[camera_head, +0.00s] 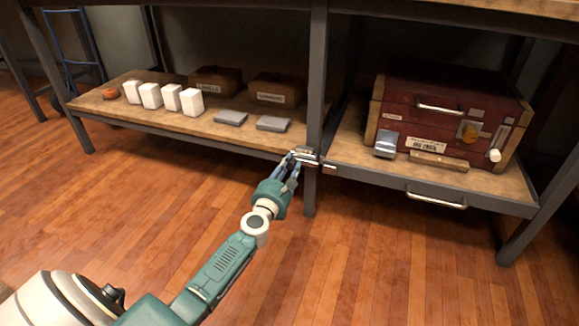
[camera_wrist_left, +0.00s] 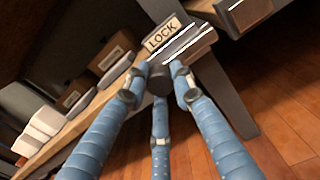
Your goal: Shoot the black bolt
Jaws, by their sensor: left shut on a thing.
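The bolt is mounted on the shelf post at the front of the lower shelf. Its black knob (camera_wrist_left: 160,77) shows in the left wrist view, below a metal bar and a tag reading LOCK (camera_wrist_left: 162,35). In the head view its metal body (camera_head: 307,153) is small and partly covered by my fingers. My left gripper (camera_head: 293,160) reaches it from the front. In the left wrist view the blue fingers of my left gripper (camera_wrist_left: 160,88) are closed around the black knob. My right gripper is in neither view.
A drawer with a metal handle (camera_head: 436,200) lies just right of the post. A red wooden case (camera_head: 450,100) stands on the shelf above it. White boxes (camera_head: 171,97) and brown boxes (camera_head: 277,91) stand on the left shelf (camera_head: 235,138). The wooden floor in front is clear.

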